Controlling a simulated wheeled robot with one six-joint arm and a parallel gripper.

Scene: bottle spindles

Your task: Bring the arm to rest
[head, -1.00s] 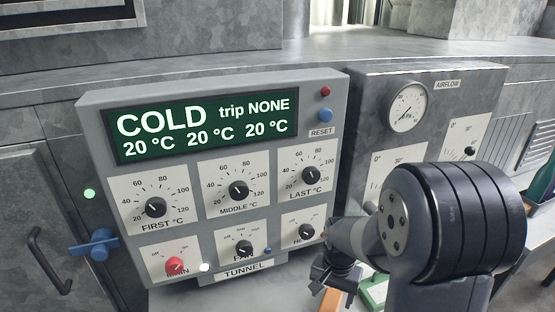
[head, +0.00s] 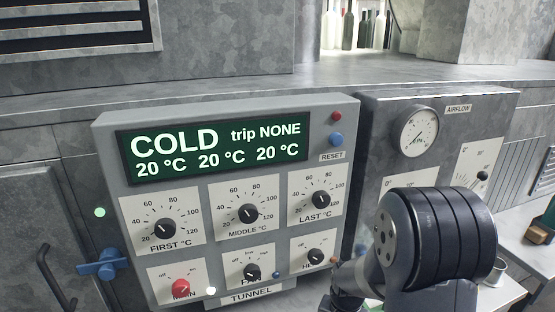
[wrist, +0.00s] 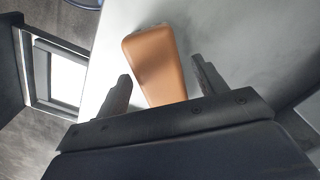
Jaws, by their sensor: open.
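My gripper (wrist: 160,85) shows in the wrist view with its two fingers spread wide apart. It is open. An orange-brown block-like object (wrist: 155,60) lies on a pale surface beyond the fingers and shows between them; I cannot tell how far off it is. In the head view my arm stands at the lower right, in front of the panels, and the gripper itself is out of sight at the bottom edge. The grey tunnel control panel (head: 108,150) stands left of the arm, with a green display (head: 215,148) reading COLD, trip NONE and 20 °C three times.
The airflow panel (head: 375,130) with a round gauge (head: 418,131) stands behind my arm. A blue valve handle (head: 101,265) sticks out left of the control panel. Several bottles (head: 350,30) stand far back. A cup (head: 497,268) is at the lower right.

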